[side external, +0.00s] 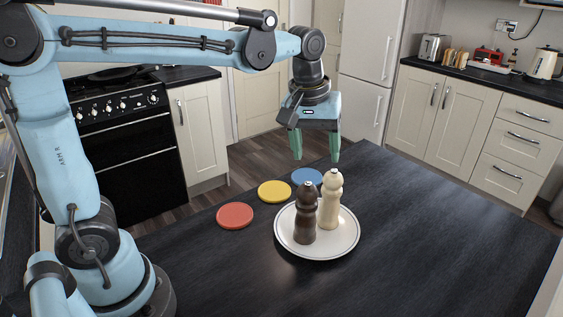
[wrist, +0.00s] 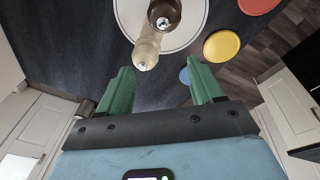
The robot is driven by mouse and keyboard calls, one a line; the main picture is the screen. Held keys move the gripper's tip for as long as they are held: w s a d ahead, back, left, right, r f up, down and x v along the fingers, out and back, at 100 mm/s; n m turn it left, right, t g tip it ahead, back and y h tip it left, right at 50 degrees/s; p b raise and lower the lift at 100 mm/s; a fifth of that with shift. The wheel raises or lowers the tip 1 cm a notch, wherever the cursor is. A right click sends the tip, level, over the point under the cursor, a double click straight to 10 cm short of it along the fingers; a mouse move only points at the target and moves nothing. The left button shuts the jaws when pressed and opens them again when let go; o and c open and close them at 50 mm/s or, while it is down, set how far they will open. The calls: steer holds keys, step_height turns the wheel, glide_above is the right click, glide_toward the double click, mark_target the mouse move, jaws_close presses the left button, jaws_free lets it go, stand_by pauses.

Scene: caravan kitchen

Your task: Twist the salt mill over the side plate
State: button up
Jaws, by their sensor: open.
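A white side plate with a dark rim line (side external: 338,247) lies on the dark table. Two mills stand upright on it: a dark brown mill (side external: 305,215) and a cream mill (side external: 330,200) close beside it. Which one holds salt is not marked. In the wrist view the cream mill (wrist: 147,47) is nearer my fingers than the brown mill (wrist: 164,12), and part of the plate (wrist: 190,28) is cut off by the top edge. My gripper (side external: 318,156) has green fingers, is open and empty, and hangs pointing down above and behind the mills, touching neither.
Red (side external: 235,216), yellow (side external: 274,191) and blue (side external: 307,177) discs lie in a row left of and behind the plate. The table (side external: 430,235) is clear to the right. A worktop with a toaster (side external: 433,47) and kettle (side external: 543,63) stands far back.

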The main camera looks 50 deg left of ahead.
mark_target(334, 169)
steer(key=w+n, duration=0.1)
steer(key=w+d+n+g, duration=0.1)
steer(key=w+f+n+g, duration=0.1)
steer(key=w, duration=0.1)
steer(key=shift+w+d+f, duration=0.1)
steer(key=shift+d, duration=0.2)
steer(key=shift+f, duration=3)
steer(key=c, duration=0.8)
steer(key=shift+c, duration=0.2)
